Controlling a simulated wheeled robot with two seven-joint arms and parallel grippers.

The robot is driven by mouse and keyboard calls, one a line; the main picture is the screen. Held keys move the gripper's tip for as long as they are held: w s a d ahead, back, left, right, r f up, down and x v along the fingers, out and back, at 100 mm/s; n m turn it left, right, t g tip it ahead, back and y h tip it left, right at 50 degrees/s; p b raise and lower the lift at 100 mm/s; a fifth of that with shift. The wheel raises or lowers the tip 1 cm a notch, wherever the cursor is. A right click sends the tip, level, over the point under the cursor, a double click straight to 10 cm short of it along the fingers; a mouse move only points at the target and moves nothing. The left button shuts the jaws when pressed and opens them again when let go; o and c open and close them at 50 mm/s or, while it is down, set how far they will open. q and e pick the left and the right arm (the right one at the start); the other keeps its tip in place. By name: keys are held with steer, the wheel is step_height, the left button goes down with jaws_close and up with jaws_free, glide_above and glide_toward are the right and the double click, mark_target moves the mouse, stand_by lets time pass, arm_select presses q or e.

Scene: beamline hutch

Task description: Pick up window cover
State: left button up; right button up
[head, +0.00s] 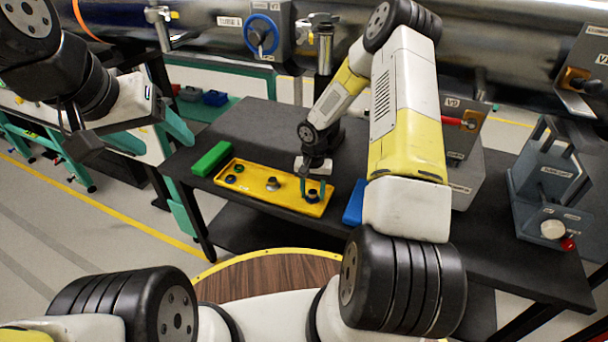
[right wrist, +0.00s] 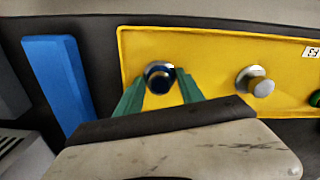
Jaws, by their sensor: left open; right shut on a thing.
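The yellow tray (head: 252,184) lies on the dark table and holds several small round pieces. My right gripper (head: 313,192) is low over its right end, teal fingers shut on a dark blue round piece with a silver rim (right wrist: 160,78), probably the window cover. I cannot tell whether the piece is still touching the tray (right wrist: 205,62). A silver knob-like piece (right wrist: 255,82) stands beside it, also seen in the head view (head: 272,183). Dark round pieces (head: 231,179) sit at the tray's left end. My left gripper (head: 150,134) is open and empty, off the table's left side.
A green block (head: 211,158) lies left of the tray. A blue block (head: 354,203) lies right of it, also in the right wrist view (right wrist: 60,82). A grey fixture with a red knob (head: 548,190) stands at the table's right. A metal beam pipe runs along the back.

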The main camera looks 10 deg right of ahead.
steer(key=shift+r, duration=0.55)
steer(key=r, duration=0.1)
steer(key=s+r, duration=0.1)
steer(key=shift+a+r, duration=0.15)
steer(key=shift+r, duration=0.2)
steer(key=s+a+r, duration=0.1)
steer(key=s+a, duration=0.2)
steer(key=s, duration=1.1)
steer(key=shift+s, duration=0.4)
steer(key=shift+w+d+r, duration=0.1)
steer(key=shift+r, duration=0.05)
step_height(320, 180, up, 9)
steer(key=n, duration=0.4)
glide_above(312, 193)
steer(key=s, duration=0.5)
steer(key=shift+w+a, duration=0.15)
steer(key=shift+a, duration=0.15)
